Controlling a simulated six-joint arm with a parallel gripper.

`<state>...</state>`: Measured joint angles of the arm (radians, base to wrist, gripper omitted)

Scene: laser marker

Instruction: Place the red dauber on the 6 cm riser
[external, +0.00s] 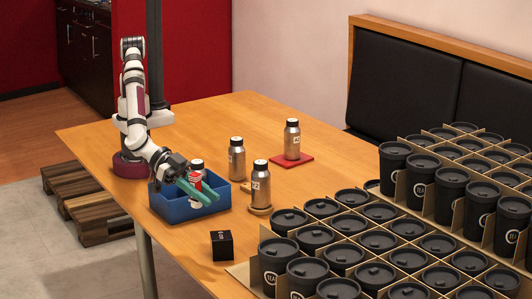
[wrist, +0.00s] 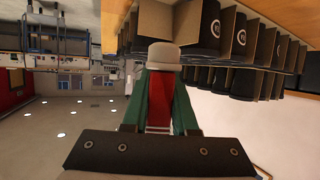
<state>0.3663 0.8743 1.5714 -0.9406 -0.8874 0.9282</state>
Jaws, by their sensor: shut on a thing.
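The red dauber (external: 195,181) is held by my gripper (external: 209,195) over the blue bin in the external view. In the wrist view its red body (wrist: 158,115) lies between the green fingers of my gripper (wrist: 163,85), which are shut on it. Its pale grey end (wrist: 164,53) shows beyond the fingers. A small black cube with white marks (external: 222,245) stands on the table in front of the bin; it may be the 6 cm riser, but its marks are too small to read.
The blue bin (external: 172,211) sits below my gripper. Crates of black cups (external: 335,255) fill the right side.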

